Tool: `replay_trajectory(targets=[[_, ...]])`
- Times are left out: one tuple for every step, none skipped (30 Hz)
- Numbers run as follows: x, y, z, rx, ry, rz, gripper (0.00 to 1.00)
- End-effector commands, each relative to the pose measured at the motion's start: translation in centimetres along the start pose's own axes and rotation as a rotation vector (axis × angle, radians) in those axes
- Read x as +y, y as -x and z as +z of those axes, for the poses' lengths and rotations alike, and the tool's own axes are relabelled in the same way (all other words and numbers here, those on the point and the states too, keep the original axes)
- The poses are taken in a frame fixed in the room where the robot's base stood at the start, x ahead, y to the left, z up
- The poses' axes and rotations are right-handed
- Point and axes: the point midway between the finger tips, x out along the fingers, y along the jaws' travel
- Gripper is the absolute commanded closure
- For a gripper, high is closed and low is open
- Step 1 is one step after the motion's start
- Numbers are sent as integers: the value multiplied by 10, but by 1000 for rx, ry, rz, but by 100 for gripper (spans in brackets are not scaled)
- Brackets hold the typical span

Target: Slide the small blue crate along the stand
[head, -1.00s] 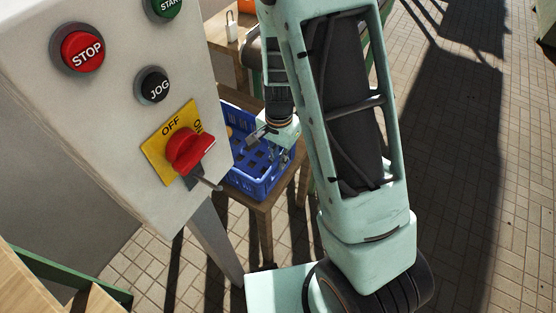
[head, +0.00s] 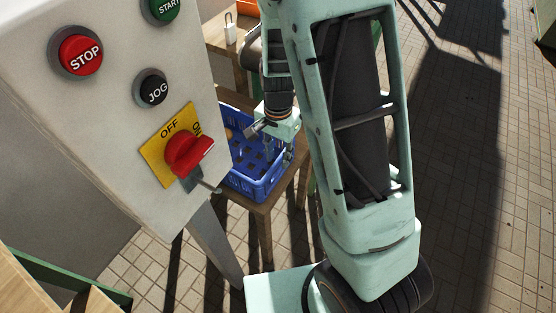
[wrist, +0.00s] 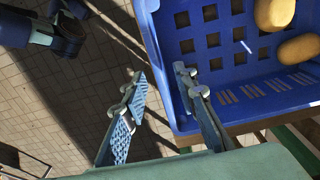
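The small blue crate (head: 243,184) sits on a wooden stand (head: 268,207), partly hidden by the control box and my arm. In the wrist view the crate (wrist: 160,62) fills the upper right, with two potatoes (wrist: 299,49) inside. My gripper (head: 283,150) is at the crate's right side in the head view. In the wrist view my gripper (wrist: 160,72) is open, its fingers apart. One finger is outside the crate over the paving; the other overlaps the crate's near side wall. I cannot tell whether either finger touches the wall.
A grey control box (head: 110,100) with STOP and JOG buttons and a red switch (head: 188,155) stands close left of the crate. Another wooden table (head: 222,35) stands behind, bearing a padlock-shaped white item (head: 230,30). Open paving (head: 510,200) lies to the right.

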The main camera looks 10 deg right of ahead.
Motion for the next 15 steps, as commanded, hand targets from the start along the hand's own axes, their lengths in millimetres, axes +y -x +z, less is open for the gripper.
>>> replay_trajectory(targets=[[-2,12,-1,4,1,-6,73],[-2,18,-1,3,1,-6,73],[-2,26,-1,4,2,-6,73],[-2,32,-1,4,2,-6,73],[-2,38,-1,3,1,-6,73],[-1,46,-1,4,1,-5,73],[-2,51,0,3,2,-5,73],[-2,57,0,3,2,-6,73],[-1,63,0,2,1,-4,73],[-1,68,-1,3,1,-5,73],[-1,72,0,3,1,-4,73],[-1,76,-1,2,1,-4,73],[-1,80,-1,2,1,-4,73],[-1,82,0,1,1,-3,73],[-1,85,0,1,1,-2,73]])
